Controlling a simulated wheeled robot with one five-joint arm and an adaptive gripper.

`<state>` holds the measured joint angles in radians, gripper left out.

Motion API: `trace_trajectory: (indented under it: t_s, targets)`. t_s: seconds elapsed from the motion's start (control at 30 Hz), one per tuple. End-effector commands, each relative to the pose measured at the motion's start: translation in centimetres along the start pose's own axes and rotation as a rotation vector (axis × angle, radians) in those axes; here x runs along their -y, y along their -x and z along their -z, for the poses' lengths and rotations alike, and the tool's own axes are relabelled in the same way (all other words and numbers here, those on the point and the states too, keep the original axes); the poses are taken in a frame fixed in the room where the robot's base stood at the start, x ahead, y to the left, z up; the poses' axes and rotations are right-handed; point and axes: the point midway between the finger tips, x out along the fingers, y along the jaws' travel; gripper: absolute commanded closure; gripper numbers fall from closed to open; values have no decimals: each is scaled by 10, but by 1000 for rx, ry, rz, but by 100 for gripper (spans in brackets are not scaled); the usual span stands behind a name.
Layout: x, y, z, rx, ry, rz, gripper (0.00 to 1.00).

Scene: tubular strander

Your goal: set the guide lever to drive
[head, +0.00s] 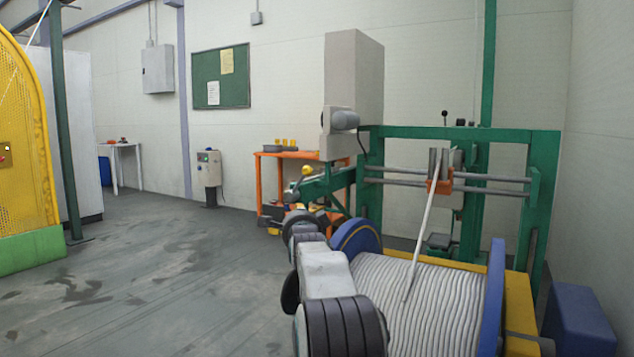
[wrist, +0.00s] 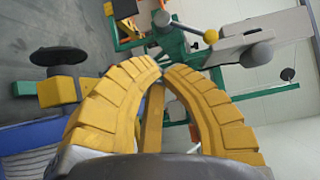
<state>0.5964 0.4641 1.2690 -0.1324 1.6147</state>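A lever with a yellow ball knob (head: 307,170) stands at the left end of the green machine frame. In the wrist view the knob (wrist: 211,36) and its grey rod show beyond my fingertips, to the upper right. My gripper (wrist: 163,68) has two yellow ribbed fingers with tips drawn almost together. I see nothing held between the tips, and they are apart from the knob. In the head view my arm reaches toward the frame and the fingers are mostly hidden. No drive marking is legible.
A blue-flanged reel (head: 430,290) wound with pale cable lies right of my arm. The orange guide (head: 440,187) sits on rails behind it. An orange table (head: 270,180) stands behind the lever. A small black-knobbed stick (head: 444,115) tops the frame. Floor at left is clear.

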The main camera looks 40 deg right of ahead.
Motion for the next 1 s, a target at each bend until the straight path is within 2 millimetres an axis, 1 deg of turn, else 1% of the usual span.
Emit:
trace_trajectory:
  t_s: [0.03, 0.1, 0.2, 0.3, 0.4, 0.6, 1.0]
  targets:
    - [5, -10, 17, -21, -53, 46, 100]
    - [14, -19, 34, -38, -122, 108, 100]
    - [24, -28, 54, -52, -199, 179, 100]
    - [32, -32, 69, -58, -254, 232, 100]
    - [36, -35, 78, -60, -289, 266, 100]
    - [40, -36, 84, -60, -314, 290, 100]
    - [40, -36, 84, -60, -313, 289, 100]
